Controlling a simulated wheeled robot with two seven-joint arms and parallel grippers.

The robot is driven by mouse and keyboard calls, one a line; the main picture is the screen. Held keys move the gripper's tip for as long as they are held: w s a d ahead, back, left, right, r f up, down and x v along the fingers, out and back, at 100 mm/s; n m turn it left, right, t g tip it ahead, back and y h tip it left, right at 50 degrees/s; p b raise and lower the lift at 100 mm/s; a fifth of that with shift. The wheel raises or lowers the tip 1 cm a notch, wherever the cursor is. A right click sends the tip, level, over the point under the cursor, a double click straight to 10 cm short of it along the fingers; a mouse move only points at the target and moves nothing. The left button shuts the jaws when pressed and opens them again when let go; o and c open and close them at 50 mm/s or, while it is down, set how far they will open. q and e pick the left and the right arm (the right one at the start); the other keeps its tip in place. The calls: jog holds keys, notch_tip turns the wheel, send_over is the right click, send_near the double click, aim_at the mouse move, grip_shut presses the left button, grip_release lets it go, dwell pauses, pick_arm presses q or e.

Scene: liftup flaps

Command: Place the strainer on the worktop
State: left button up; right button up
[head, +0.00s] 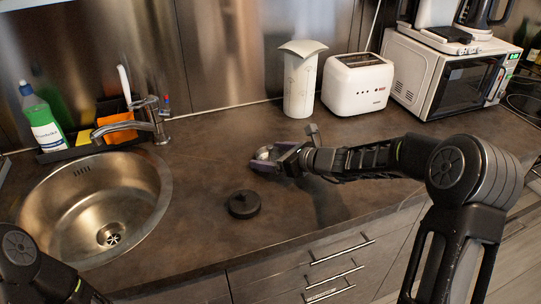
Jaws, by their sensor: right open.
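A dark, round, low piece with a raised middle, which looks like the strainer (243,204), rests on the brown worktop (195,225) to the right of the sink. My right gripper (262,160) is open, just above and behind the strainer in the picture, apart from it. A small pale patch shows at its fingers; I cannot tell what it is. My left arm shows only at the lower left corner, and its gripper is out of view.
The steel sink (95,200) with its drain and tap (150,122) is on the left. A soap bottle (42,120) stands behind it. A white canister (299,82), toaster (356,84) and microwave (445,75) line the back wall. Drawers (300,275) are below the front edge.

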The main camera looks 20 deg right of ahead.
jog(key=shift+r, duration=0.2)
jog(key=shift+s+d, duration=0.25)
jog(key=v, duration=1.1)
jog(key=shift+s, duration=0.1)
